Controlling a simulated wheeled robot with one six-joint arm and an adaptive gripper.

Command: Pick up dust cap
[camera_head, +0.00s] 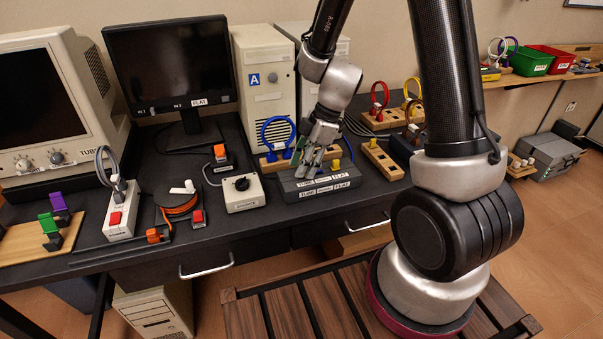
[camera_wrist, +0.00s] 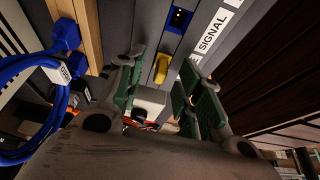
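A small yellow piece, apparently the dust cap (camera_wrist: 161,68), is on the dark grey box (camera_head: 322,188) on the desk. My gripper (camera_head: 309,167) is low over the box and tilted. In the wrist view my green-padded fingers (camera_wrist: 163,93) are apart with nothing between their tips. The yellow piece lies just beyond the tips, between their lines. I cannot tell its exact distance.
The box has a blue port (camera_wrist: 180,18) and a white SIGNAL label (camera_wrist: 212,30). A blue cable loop (camera_head: 277,131) on a wooden stand is close behind my gripper. A white switch box (camera_head: 243,193) is to the left, and a wooden block (camera_head: 383,160) to the right.

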